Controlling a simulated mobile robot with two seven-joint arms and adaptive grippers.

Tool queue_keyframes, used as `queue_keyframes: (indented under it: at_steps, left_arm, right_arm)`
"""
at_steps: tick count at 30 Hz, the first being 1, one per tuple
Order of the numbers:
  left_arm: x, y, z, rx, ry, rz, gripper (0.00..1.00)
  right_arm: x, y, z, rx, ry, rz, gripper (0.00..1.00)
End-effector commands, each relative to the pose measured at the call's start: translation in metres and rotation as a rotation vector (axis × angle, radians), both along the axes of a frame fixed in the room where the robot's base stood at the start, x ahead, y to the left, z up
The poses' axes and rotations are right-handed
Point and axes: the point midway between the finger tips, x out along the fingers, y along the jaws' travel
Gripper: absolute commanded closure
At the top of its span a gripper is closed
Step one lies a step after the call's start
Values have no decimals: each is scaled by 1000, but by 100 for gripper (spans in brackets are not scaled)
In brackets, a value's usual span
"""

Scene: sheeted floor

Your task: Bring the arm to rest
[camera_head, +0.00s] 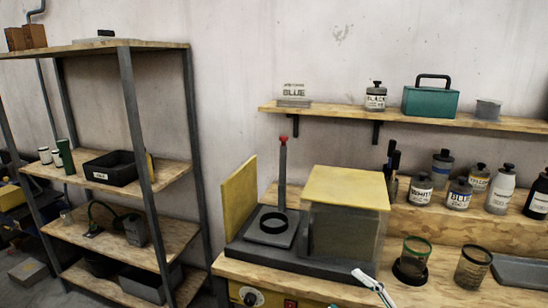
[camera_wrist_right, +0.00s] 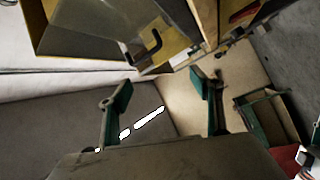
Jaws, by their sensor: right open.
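My right gripper (camera_wrist_right: 161,84) is open in the right wrist view, its two fingers with green pads spread wide. Nothing sits between them; the grey floor and a pale surface lie beyond. In the head view a pale piece with a dark end (camera_head: 372,286) shows at the front edge of the workbench (camera_head: 450,297). I cannot tell whether it is part of my right arm. My left gripper is not in view.
A machine with a yellow-topped clear box (camera_head: 345,190) stands on the bench. Two mesh-like cups (camera_head: 472,267) and several labelled bottles (camera_head: 459,194) are to its right. A wall shelf holds a teal box (camera_head: 430,101). A shelving rack (camera_head: 130,110) stands left.

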Motion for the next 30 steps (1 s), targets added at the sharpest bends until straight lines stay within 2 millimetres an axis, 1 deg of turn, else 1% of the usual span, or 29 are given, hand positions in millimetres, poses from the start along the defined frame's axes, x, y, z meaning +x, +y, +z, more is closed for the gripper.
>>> queue_keyframes:
  at_steps: [1,2,3,5,6,8,9,11,12,13,15,18,19,21,30]
  left_arm:
    - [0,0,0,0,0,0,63]
    - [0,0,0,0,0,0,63]
    - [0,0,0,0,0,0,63]
    - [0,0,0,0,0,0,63]
    - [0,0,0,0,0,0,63]
    - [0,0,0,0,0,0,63]
    - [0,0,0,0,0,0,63]
    - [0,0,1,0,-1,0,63]
    - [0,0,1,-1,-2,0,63]
    - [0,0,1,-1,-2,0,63]
    - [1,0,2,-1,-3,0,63]
    - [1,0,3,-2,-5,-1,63]
    - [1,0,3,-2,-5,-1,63]
    - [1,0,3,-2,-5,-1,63]
    - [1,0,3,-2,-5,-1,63]
  right_arm:
    - [-8,-6,-32,91,126,-75,35]
    - [-12,-11,-51,138,196,-121,35]
    - [-19,-16,-77,198,295,-180,35]
    - [-34,-25,-115,275,433,-263,35]
    - [-46,-29,-139,320,520,-313,35]
    - [-68,-33,-174,379,646,-381,35]
    - [-83,-35,-195,413,723,-422,35]
    - [-105,-36,-223,459,828,-475,35]
    - [-120,-36,-238,483,889,-506,35]
    - [-130,-35,-248,499,930,-526,35]
    - [-150,-34,-267,529,1009,-564,35]
    - [-170,-32,-283,556,1081,-597,35]
    - [-174,-32,-286,561,1094,-603,35]
    - [-178,-31,-290,568,1112,-611,35]
    - [-178,-31,-290,568,1112,-611,35]
